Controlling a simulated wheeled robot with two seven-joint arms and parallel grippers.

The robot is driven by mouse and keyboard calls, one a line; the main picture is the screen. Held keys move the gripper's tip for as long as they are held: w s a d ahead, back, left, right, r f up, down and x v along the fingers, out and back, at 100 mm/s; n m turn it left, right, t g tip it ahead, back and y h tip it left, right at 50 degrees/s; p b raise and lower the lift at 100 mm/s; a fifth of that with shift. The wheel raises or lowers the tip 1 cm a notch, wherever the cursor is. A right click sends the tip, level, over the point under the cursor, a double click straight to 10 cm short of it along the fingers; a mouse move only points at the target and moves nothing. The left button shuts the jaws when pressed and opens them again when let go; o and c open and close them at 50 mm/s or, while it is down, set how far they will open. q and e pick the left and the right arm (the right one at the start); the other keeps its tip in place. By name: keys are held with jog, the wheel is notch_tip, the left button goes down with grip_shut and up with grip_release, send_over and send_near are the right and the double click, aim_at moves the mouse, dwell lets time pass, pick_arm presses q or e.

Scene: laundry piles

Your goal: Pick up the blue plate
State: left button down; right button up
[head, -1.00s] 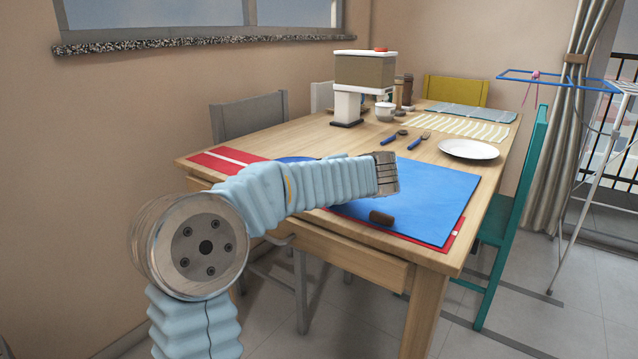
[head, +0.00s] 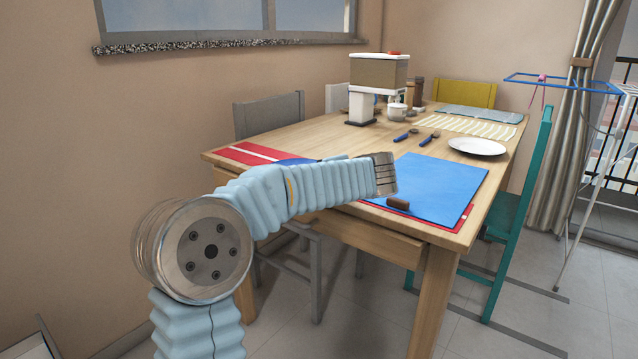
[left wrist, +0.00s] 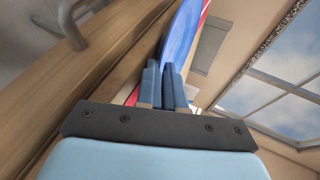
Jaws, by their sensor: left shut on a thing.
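The blue plate shows in the head view only as a thin blue strip (head: 296,161) behind my left arm, over the table's left side. In the left wrist view the blue plate (left wrist: 184,35) is seen nearly edge-on, rising from between the dark blue fingers of my left gripper (left wrist: 165,72). The fingers are shut on its edge. In the head view my left gripper is hidden behind my own arm. I cannot tell how far the plate is above the table. My right gripper is in neither view.
The wooden table (head: 290,140) holds a blue mat (head: 450,188), a small brown object (head: 398,203), a white plate (head: 477,147), blue-handled cutlery (head: 429,138) and a coffee machine (head: 372,85). A grey chair (head: 270,117) and a teal chair (head: 515,195) flank it. Floor shows at front.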

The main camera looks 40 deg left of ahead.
pick_arm(q)
jog(key=c, duration=1.2)
grip_release()
jog(key=shift+f, duration=0.15)
jog(key=v, duration=1.4)
jog(key=shift+a, duration=0.1)
